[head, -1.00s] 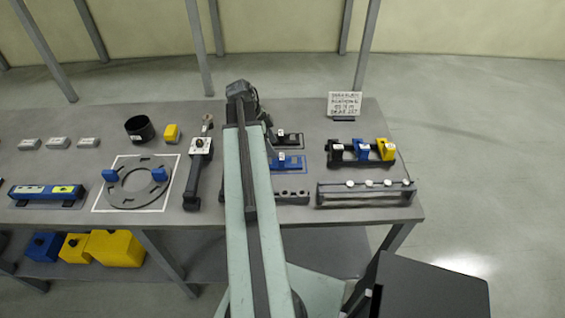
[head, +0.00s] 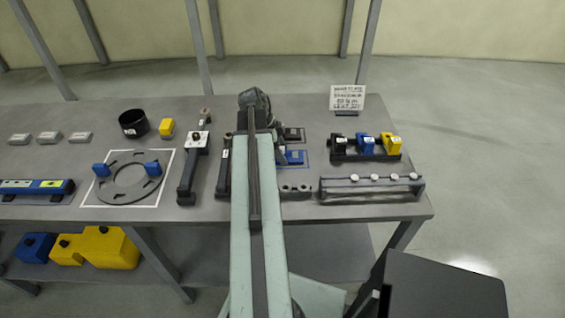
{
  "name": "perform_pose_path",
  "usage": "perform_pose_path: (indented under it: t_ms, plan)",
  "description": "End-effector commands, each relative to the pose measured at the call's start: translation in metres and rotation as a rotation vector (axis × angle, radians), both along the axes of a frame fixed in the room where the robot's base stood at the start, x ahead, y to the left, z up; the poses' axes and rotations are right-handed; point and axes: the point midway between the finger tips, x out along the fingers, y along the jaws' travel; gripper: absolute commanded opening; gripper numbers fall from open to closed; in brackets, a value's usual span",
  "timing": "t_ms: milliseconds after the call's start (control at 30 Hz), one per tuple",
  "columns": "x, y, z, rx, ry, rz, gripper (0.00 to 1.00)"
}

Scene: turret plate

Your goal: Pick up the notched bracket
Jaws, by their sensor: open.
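I cannot tell for certain which part is the notched bracket. A blue bracket-like part (head: 293,157) lies on an outlined spot just right of my arm. A black one (head: 293,134) lies behind it, and a grey piece with round openings (head: 297,191) lies in front. My arm reaches over the bench, and my gripper (head: 279,130) is at its far end, beside the black and blue parts. It is small and largely hidden by the arm. It is open, and nothing shows held in it.
The bench (head: 90,115) carries a notched ring with blue blocks (head: 128,196), a black cup (head: 133,124) and a clamp-like tool (head: 188,180) at left. At right are a stand with black, blue and yellow blocks (head: 365,157), a low rail (head: 370,192) and a sign (head: 348,97).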

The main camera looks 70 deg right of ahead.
Motion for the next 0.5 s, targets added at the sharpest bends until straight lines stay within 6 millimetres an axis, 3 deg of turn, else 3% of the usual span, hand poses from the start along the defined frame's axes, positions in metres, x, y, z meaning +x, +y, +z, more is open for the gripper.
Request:
perform_pose_path:
  t_ms: [100,300,333,500]
  plan:
    - [0.0,0.0,0.0021,0.0,0.0,0.0,0.61]
    - [-0.0001,-0.0001,0.0022,0.0,0.0,0.0,0.05]
    - [-0.0002,-0.0001,0.0021,0.0,0.0,0.0,0.0]
    - [-0.0004,-0.0002,0.0023,0.0,0.0,0.0,0.0]
